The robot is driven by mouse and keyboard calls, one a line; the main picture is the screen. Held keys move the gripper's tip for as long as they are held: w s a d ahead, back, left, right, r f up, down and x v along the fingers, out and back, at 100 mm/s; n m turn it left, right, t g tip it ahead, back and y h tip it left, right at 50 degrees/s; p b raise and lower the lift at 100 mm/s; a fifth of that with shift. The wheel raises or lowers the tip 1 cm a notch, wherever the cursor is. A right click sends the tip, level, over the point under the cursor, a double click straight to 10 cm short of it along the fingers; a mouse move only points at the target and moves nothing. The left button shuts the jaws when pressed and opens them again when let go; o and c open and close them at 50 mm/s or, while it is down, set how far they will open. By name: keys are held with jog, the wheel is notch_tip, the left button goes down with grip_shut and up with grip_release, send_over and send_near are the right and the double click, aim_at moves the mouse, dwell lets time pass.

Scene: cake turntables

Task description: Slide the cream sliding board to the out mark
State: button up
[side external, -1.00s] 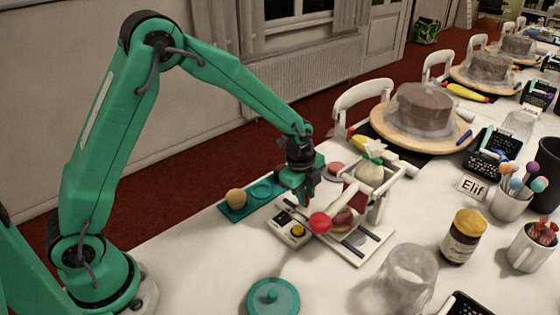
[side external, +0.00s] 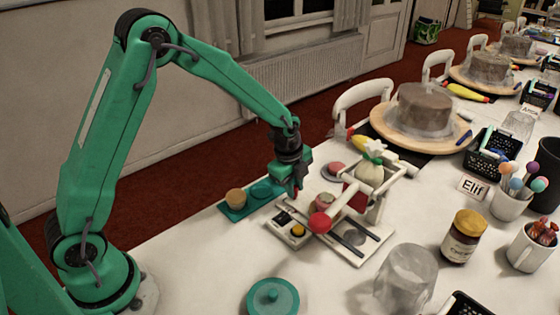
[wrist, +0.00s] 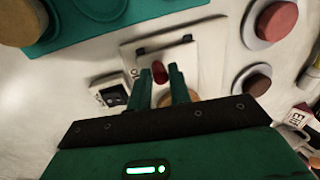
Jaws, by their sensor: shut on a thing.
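My gripper (wrist: 163,82) is shut on a small red knob (wrist: 158,70) at the board. In the side view my gripper (side external: 297,191) is low over the left end of the cream press base (side external: 352,252). Small dark marks show at the board's left edge in the wrist view, but I cannot read which is the out mark.
A red lever ball (side external: 320,222) sticks out close in front of the gripper. A teal tray (side external: 235,212) is behind left, a teal lidded dish (side external: 272,298) in front. A clear cup (side external: 405,275) stands at right.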

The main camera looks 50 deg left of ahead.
jog(key=shift+s+a+f, duration=0.15)
jog(key=shift+s+a, duration=0.05)
jog(key=shift+a, duration=0.35)
jog(key=shift+s+a+f, duration=0.1)
jog(key=shift+s+a, duration=0.05)
jog(key=shift+a, duration=0.35)
jog(key=o, duration=0.7)
jog(key=shift+w+r, duration=0.1)
jog(key=shift+w+r, duration=0.1)
jog(key=shift+r, duration=3.5)
